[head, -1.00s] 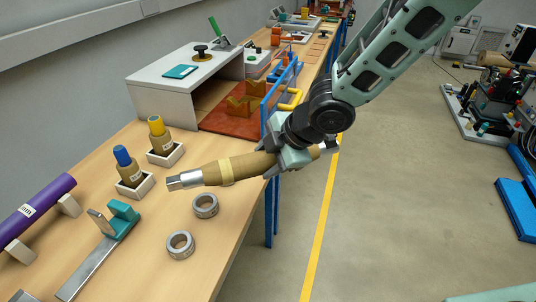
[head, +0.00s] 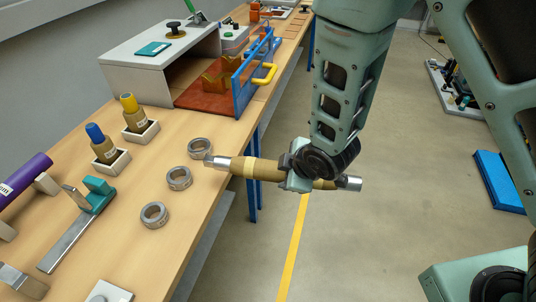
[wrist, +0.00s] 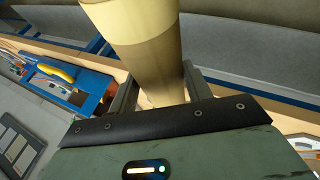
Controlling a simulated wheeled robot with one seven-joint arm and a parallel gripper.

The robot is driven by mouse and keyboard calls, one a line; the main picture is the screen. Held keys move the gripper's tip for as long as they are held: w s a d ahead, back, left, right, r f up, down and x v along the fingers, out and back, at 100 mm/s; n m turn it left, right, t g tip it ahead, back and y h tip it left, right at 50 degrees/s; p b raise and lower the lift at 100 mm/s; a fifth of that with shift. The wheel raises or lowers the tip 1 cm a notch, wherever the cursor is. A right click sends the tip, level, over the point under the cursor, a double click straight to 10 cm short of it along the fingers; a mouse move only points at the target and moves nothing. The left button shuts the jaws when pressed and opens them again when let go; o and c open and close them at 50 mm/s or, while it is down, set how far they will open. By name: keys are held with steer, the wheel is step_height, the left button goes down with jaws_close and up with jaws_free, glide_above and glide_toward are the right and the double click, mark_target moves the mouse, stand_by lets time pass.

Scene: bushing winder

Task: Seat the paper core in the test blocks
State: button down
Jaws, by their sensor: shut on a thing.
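The paper core (head: 265,169) is a brown tube with a pale band and silver metal ends. My gripper (head: 298,168) is shut around it right of its middle and holds it level in the air, just off the bench's right edge. In the wrist view the core (wrist: 137,40) runs up between my two gripper fingers (wrist: 160,92). The test blocks appear to be the brass-coloured V-shaped blocks (head: 222,76) on a red-brown mat inside the grey enclosure at the back. They are apart from the core and partly hidden by the blue gate.
A blue gate with a yellow handle (head: 264,73) stands at the enclosure's right side. Steel rings (head: 179,178), a teal caliper-like tool (head: 97,192), two capped bottles (head: 103,147) in holders and a purple roll (head: 25,180) occupy the bench (head: 150,255).

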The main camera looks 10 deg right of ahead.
steer(key=s+d+f+m+g+h, duration=0.1)
steer(key=d+f+m+h, duration=0.3)
steer(key=d+f+m, duration=0.4)
steer(key=s+d+f+m+g+h, duration=0.1)
steer(key=s+d+f+m+h, duration=0.1)
steer(key=d+f+m+h, duration=0.3)
steer(key=d+f+m, duration=0.3)
steer(key=d+f, duration=0.4)
steer(key=d, duration=0.2)
steer(key=shift+s+d+m+g, duration=0.3)
steer(key=shift+s+d+m, duration=0.1)
steer(key=shift+f+b, duration=0.15)
steer(key=shift+b, duration=0.2)
